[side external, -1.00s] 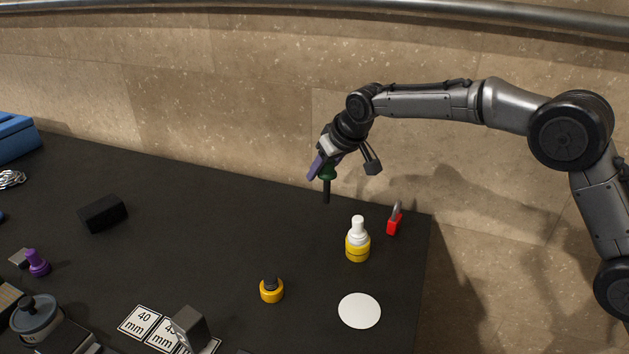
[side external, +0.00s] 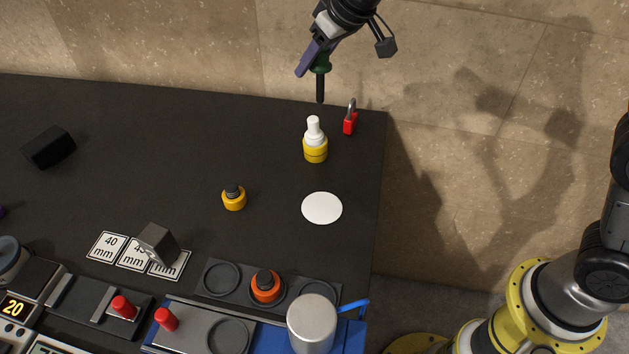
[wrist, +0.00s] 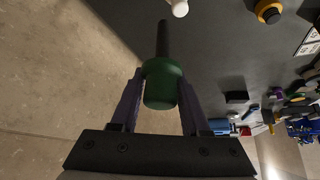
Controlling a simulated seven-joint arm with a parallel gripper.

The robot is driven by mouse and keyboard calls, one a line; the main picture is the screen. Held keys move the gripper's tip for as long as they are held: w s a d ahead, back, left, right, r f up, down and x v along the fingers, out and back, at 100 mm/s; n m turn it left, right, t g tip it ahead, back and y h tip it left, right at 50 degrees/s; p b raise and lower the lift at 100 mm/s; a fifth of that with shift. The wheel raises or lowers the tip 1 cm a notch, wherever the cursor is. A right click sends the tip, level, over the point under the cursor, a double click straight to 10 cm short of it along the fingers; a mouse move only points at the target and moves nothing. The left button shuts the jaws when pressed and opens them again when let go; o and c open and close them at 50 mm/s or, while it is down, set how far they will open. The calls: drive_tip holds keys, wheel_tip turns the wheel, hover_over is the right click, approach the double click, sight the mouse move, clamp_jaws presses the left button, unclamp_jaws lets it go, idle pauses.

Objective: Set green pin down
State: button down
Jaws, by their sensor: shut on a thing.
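My gripper (side external: 312,66) is shut on the green pin (side external: 321,64). In the wrist view, my gripper's purple fingers (wrist: 160,80) clasp the green head of the pin (wrist: 161,88) from both sides. The pin's dark shaft points down, near upright in the side view, above the far right part of the black table (side external: 270,130). Its tip looks clear of the table. A flat white disc (side external: 322,208) lies on the table, nearer the camera than the pin.
A yellow bottle with a white top (side external: 315,147) and a red padlock (side external: 350,122) stand near the pin. A small yellow-orange piece (side external: 234,198) stands left of the disc. Number cards (side external: 107,247), a grey block (side external: 158,244) and a tray with an orange piece (side external: 266,286) lie nearer the camera.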

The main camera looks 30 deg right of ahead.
drive_tip(key=shift+s+f+n, duration=0.2)
drive_tip(key=shift+s+n, duration=0.05)
drive_tip(key=shift+n, duration=0.15)
drive_tip(key=s+a+n+g+y, duration=0.25)
drive_tip(key=s+n, duration=0.25)
drive_tip(key=s, duration=0.7)
drive_tip(key=s+a+r+n+g+y, duration=0.1)
drive_tip(key=s+a+n+g, duration=0.3)
drive_tip(key=s, duration=0.8)
drive_tip(key=s+a+n+y, duration=0.2)
drive_tip(key=s+n, duration=0.3)
drive_tip(key=s, duration=0.7)
drive_tip(key=shift+n+h, duration=0.25)
drive_tip(key=shift+n, duration=0.05)
drive_tip(key=shift+w+a+f, duration=1.2)
drive_tip(key=shift+a+f, duration=0.75)
drive_tip(key=shift+f, duration=0.15)
drive_tip(key=shift+w+a+f, duration=1.15)
drive_tip(key=shift+a+f, duration=0.85)
drive_tip(key=shift+f, duration=0.15)
drive_tip(key=shift+w+a+f, duration=1.2)
drive_tip(key=shift+a+f, duration=0.75)
drive_tip(key=shift+f, duration=0.15)
drive_tip(key=shift+f, duration=0.15)
